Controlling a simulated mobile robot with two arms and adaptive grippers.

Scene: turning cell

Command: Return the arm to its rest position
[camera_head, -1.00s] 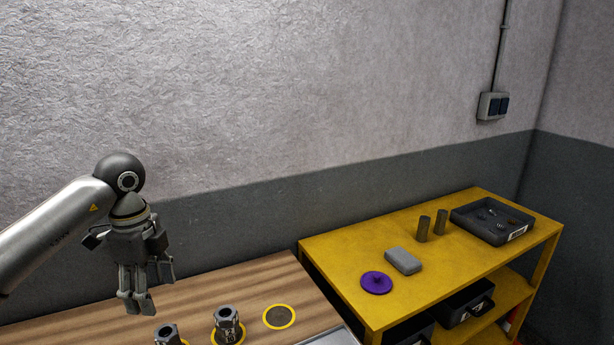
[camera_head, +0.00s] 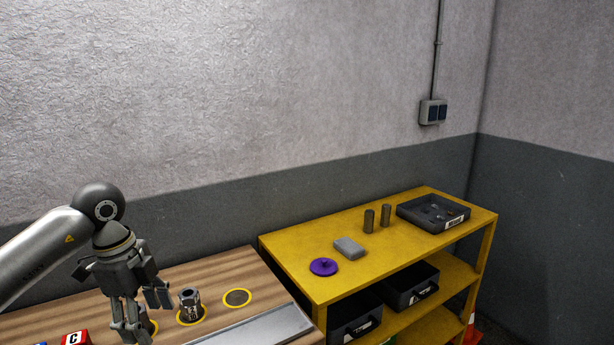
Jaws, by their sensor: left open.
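My left arm comes in from the left, and my left gripper (camera_head: 134,318) hangs down, open, over the left part of the wooden bench (camera_head: 80,316). Nothing shows between its fingers. It covers part of a yellow ring on the bench just behind it. To its right a metal chuck-like part (camera_head: 190,305) stands upright in a yellow ring, apart from the gripper. Right of that, another ringed dark spot (camera_head: 237,298) is empty. My right gripper is not in view.
A yellow shelf (camera_head: 290,262) at the right holds a purple disc (camera_head: 323,267), a grey block (camera_head: 349,248), two metal cylinders (camera_head: 369,220) and a dark tray (camera_head: 432,224). Dark bins (camera_head: 410,290) sit below.

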